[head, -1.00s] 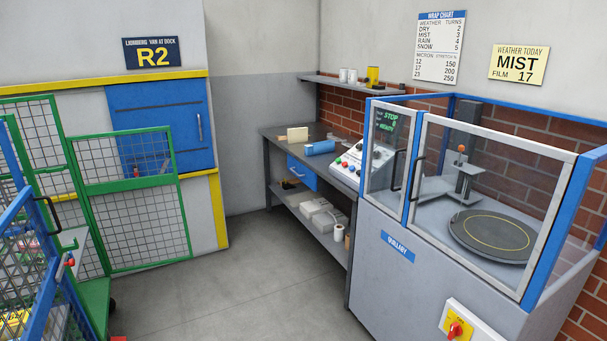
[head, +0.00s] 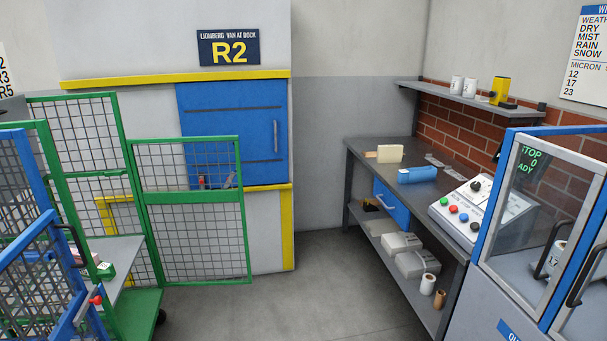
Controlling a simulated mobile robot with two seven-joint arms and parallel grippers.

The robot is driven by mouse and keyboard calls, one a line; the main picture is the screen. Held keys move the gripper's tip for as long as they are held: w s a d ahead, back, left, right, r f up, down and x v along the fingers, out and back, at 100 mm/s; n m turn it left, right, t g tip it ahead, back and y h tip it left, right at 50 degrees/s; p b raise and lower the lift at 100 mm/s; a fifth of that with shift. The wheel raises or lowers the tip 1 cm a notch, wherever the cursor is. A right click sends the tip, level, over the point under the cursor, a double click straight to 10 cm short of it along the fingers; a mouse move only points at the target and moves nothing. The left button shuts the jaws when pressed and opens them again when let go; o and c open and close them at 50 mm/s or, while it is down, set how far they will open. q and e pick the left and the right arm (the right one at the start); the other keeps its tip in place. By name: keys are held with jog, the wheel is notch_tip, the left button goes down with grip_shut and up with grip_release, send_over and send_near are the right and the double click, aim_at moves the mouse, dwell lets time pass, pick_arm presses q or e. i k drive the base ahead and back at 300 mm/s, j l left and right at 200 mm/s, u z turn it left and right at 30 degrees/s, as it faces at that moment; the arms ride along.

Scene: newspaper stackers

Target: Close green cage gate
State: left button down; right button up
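The green cage (head: 37,130) stands at the left, with mesh panels and a grey shelf (head: 122,262) over a green base. Its green mesh gate (head: 197,243) stands swung out to the right of the cage, in front of the wall with the blue hatch. The gate has a horizontal bar across its middle and looks open. A blue cage (head: 40,270) in the left foreground hides part of the green cage. Neither of my grippers is in view.
A workbench (head: 362,150) with a control box (head: 478,212) stands at the right. The glazed wrapping machine (head: 530,200) is at the right edge. The blue hatch (head: 235,130) is on the back wall. The grey floor (head: 310,285) between gate and bench is clear.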

aim_at(218, 195)
jog(key=i+j+z, duration=0.2)
jog(key=i, duration=1.2)
jog(key=l, duration=0.1)
